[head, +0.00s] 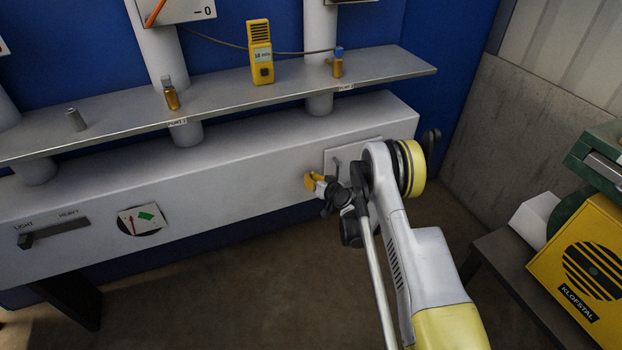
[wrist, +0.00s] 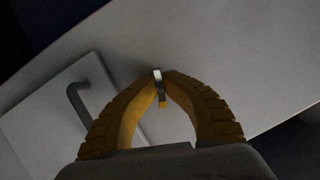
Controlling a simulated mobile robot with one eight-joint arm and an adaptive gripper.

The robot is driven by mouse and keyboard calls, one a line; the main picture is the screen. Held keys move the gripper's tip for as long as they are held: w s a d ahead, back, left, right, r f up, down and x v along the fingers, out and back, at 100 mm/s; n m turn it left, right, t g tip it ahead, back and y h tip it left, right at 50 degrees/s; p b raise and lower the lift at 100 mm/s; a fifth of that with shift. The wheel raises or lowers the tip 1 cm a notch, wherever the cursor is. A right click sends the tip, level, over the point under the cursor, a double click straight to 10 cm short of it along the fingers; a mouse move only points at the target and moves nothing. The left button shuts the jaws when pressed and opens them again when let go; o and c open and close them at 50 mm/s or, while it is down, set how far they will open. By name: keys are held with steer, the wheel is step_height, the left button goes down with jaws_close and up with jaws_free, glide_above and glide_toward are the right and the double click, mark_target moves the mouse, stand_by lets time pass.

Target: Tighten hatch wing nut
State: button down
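The hatch is a pale square plate (head: 348,151) on the front of the long grey-white box, partly hidden by my arm. The plate (wrist: 38,122) also shows at the left of the wrist view, with a dark bent handle (wrist: 76,97). The wing nut (wrist: 157,75) is a small piece with a bright metal face and a yellow tip, beside the plate's edge. My gripper (head: 309,181) has its yellow fingers at the box front. In the wrist view its fingertips (wrist: 162,77) close on the wing nut from both sides. The nut is hidden in the head view.
A grey shelf (head: 215,98) above the box carries a yellow meter (head: 260,52) and small brass fittings. A lever (head: 54,231) and a round dial (head: 143,220) are at the box's left. A yellow machine (head: 585,258) stands right. The floor below is clear.

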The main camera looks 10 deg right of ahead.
mark_target(306, 155)
steer(key=shift+m+y, duration=1)
steer(key=shift+m, duration=0.6)
steer(key=c, duration=1.5)
jaws_free()
steer(key=shift+w+a, duration=0.1)
step_height(306, 155, up, 10)
